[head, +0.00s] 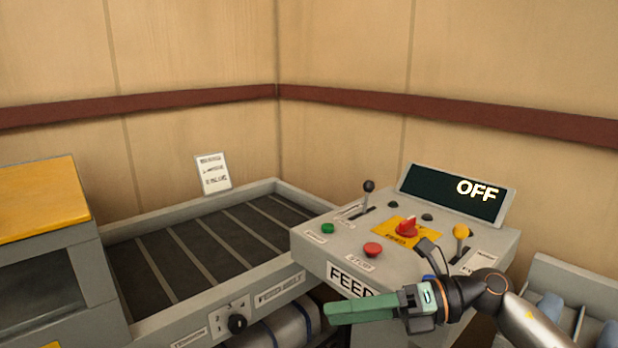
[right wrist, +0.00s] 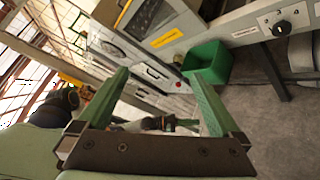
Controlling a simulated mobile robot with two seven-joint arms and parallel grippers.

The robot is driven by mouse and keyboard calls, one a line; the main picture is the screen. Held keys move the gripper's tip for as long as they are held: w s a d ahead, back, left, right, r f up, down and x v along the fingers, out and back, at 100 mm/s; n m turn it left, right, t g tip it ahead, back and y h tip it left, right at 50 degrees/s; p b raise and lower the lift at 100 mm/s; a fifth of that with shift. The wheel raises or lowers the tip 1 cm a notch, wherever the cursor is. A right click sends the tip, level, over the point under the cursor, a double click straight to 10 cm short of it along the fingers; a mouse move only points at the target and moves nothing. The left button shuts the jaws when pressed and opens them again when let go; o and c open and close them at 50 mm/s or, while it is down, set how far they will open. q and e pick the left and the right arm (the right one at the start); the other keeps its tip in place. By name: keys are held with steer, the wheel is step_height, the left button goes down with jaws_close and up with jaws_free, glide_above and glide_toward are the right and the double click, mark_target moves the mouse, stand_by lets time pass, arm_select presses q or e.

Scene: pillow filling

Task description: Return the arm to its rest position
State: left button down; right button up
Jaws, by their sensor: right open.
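My right arm (head: 533,325) comes in from the lower right of the head view. My right gripper (head: 332,313), with green fingers, points left in front of the control panel's lower front edge. In the right wrist view its two fingers (right wrist: 158,78) stand wide apart with nothing between them. A small dark part with a green end (right wrist: 168,124) low between the fingers looks like my left gripper, too small to read. My left arm does not show in the head view.
The control panel (head: 330,243) carries a red knob (head: 407,228), levers, buttons and a screen (head: 452,194) reading "OFF". A slatted bed (head: 200,250) lies left of it. Grey bins (head: 570,285) stand at right. A green bin (right wrist: 208,64) sits on the floor in the right wrist view.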

steer(key=s+d+f+n+t+h+p, duration=0.1)
steer(key=s+d+f+n+t+h, duration=0.1)
steer(key=f+n, duration=0.7)
steer(key=s+d+f+n+t+h+p, duration=0.1)
steer(key=d+f+n+t+h, duration=0.3)
steer(key=f+n, duration=0.5)
steer(key=s+d+f+n+t+h+p, duration=0.1)
steer(key=s+d+f+n+t+h, duration=0.2)
steer(key=n, duration=1.4)
step_height(320, 180, down, 6)
steer(key=s+t+h, duration=0.1)
steer(key=t+h, duration=0.2)
steer(key=t, duration=0.1)
steer(key=shift+d+t, duration=0.3)
steer(key=s+f+m+g, duration=0.1)
steer(key=s+f, duration=0.2)
steer(key=s+d+f+m+g+h, duration=0.1)
steer(key=s+f+g, duration=0.1)
steer(key=s, duration=0.2)
steer(key=s+f+m+g, duration=0.1)
steer(key=s+f, duration=0.2)
steer(key=s, duration=0.1)
steer(key=shift+s+d+f+m+g+h, duration=0.25)
steer(key=shift+d+f+m+g+h, duration=0.05)
steer(key=shift+d+m+h, duration=0.1)
